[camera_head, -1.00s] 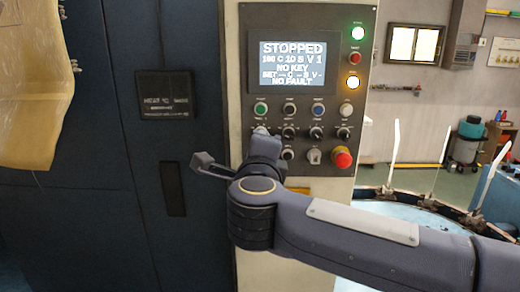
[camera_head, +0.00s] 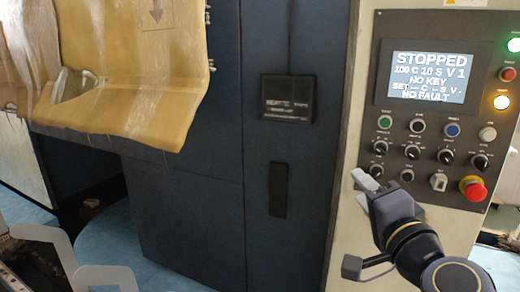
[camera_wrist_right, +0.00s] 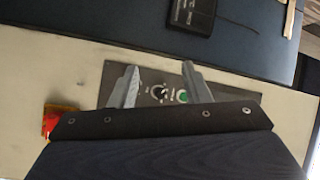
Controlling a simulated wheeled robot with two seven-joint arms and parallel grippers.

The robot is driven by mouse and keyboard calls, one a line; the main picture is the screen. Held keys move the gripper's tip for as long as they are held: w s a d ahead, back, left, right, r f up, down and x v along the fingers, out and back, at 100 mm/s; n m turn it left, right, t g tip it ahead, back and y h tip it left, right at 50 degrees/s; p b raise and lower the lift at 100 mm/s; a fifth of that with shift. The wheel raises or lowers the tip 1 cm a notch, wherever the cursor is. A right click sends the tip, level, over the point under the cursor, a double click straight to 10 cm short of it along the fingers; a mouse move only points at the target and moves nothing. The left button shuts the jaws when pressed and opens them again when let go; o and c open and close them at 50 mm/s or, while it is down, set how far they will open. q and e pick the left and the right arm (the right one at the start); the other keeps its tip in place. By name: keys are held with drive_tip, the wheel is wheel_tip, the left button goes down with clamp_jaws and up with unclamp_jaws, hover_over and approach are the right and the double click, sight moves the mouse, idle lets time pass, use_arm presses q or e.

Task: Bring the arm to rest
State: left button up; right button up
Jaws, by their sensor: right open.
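My right gripper (camera_head: 366,180) is in front of the lower left of the control panel (camera_head: 437,106), near its knobs. In the right wrist view its two fingers (camera_wrist_right: 158,84) stand apart with nothing between them. A knob (camera_wrist_right: 160,91) and a green button (camera_wrist_right: 182,96) show beyond the fingertips; I see no clear contact. The panel's screen (camera_head: 427,77) reads STOPPED, NO KEY and NO FAULT. My left gripper is not in view.
A red emergency button (camera_head: 473,188) sits at the panel's lower right. A dark blue cabinet (camera_head: 200,190) with a black label plate (camera_head: 287,98) stands left of the panel. A tan curtain (camera_head: 130,75) hangs at upper left. Grey metal frames (camera_head: 50,245) stand at lower left.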

drive_tip(key=s+d+f+n+g, duration=0.1)
drive_tip(key=s+f+n+g, duration=0.4)
drive_tip(key=s+f, duration=0.5)
drive_tip(key=s+f+n+g+y+b, duration=0.1)
drive_tip(key=s+f+n+g, duration=0.4)
drive_tip(key=f, duration=1.3)
drive_tip(key=s+g, duration=0.3)
drive_tip(key=s, duration=0.2)
drive_tip(key=shift+d+f+n+y, duration=0.2)
drive_tip(key=shift+d+n+y, duration=0.1)
drive_tip(key=shift+d, duration=0.1)
